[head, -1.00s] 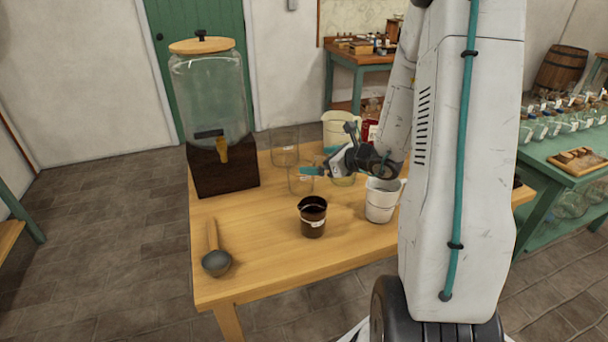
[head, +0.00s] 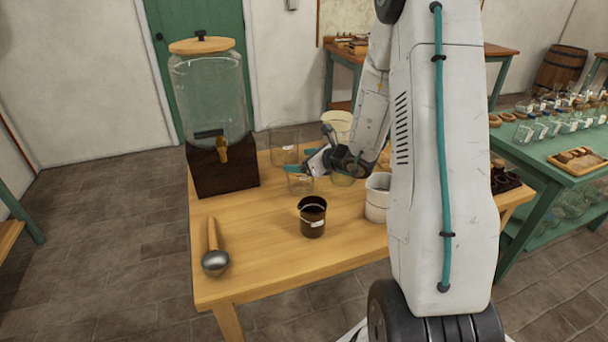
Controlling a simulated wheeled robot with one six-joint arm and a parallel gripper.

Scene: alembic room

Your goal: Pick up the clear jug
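Several clear glass vessels stand on the wooden table. A tall clear one (head: 283,150) is at the back, just right of the dispenser. A smaller clear one (head: 300,184) with a white label is in front of it, and another low clear one (head: 343,180) is to its right. I cannot tell for sure which is the clear jug. My gripper (head: 314,162) is among them, close to the tall and the small vessel. Its fingers are small and partly overlap the glass, so contact and opening are unclear.
A large glass dispenser (head: 209,105) on a dark wooden base stands at the back left. A dark brown jug (head: 312,217), a white jug (head: 377,199), a cream jug (head: 337,123) and a ladle (head: 215,259) share the table (head: 262,262).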

